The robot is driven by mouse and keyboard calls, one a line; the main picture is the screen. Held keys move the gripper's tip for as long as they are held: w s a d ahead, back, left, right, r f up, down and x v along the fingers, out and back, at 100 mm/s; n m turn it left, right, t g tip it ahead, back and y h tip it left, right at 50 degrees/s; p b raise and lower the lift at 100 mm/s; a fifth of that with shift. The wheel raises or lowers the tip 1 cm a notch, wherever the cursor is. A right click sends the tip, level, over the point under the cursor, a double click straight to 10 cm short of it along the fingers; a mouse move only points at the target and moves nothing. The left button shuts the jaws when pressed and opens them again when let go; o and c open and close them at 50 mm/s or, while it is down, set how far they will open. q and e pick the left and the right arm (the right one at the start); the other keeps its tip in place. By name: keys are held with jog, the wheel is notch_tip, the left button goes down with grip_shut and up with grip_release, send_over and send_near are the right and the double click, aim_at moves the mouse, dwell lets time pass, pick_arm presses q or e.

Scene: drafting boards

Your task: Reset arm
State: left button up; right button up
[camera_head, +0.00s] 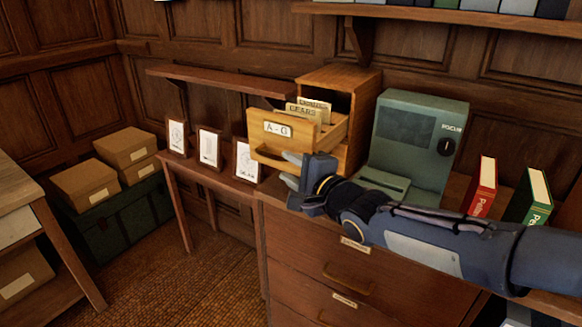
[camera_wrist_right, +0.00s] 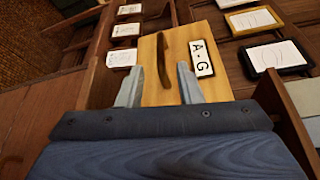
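My right gripper (camera_head: 289,170) reaches in from the right, in front of the light wooden card box (camera_head: 350,80). Its two fingers are apart and empty; they also show in the right wrist view (camera_wrist_right: 159,84). The upper drawer marked "A-G" (camera_head: 272,128) is pulled out, with paper dividers (camera_head: 308,110) standing in it. In the right wrist view the drawer front (camera_wrist_right: 152,90) lies beyond the fingertips, and its handle (camera_wrist_right: 163,62) appears between them. I cannot tell whether a finger touches the drawer. My left gripper is in neither view.
A red book (camera_head: 482,187) and a green book (camera_head: 531,197) stand farther right. Framed cards (camera_head: 210,147) stand on the left desk. A wall shelf (camera_head: 215,79) hangs above them.

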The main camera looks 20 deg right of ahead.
jog(key=s+d+f+n+g+h+p, duration=0.2)
jog(key=s+n, duration=0.1)
jog(key=s, duration=0.3)
jog(key=s+d+f+n+g+h+p, duration=0.1)
jog(key=s+d+f+n+g+h, duration=0.15)
jog(key=s, duration=0.25)
jog(key=s+a+f+n+g+y+p, duration=0.1)
jog(key=s+a+f+n+g+y, duration=0.1)
jog(key=s+n, duration=0.3)
jog(key=s+a+f+n+g+y+p, duration=0.1)
jog(key=s+f+n+g, duration=0.3)
jog(key=s, duration=0.8)
jog(key=shift+s+a+f+n+y, duration=0.2)
jog(key=shift+a+f+n+y, duration=0.15)
jog(key=shift+n, duration=0.1)
jog(key=shift+r+p, duration=0.15)
jog(key=shift+p, duration=0.15)
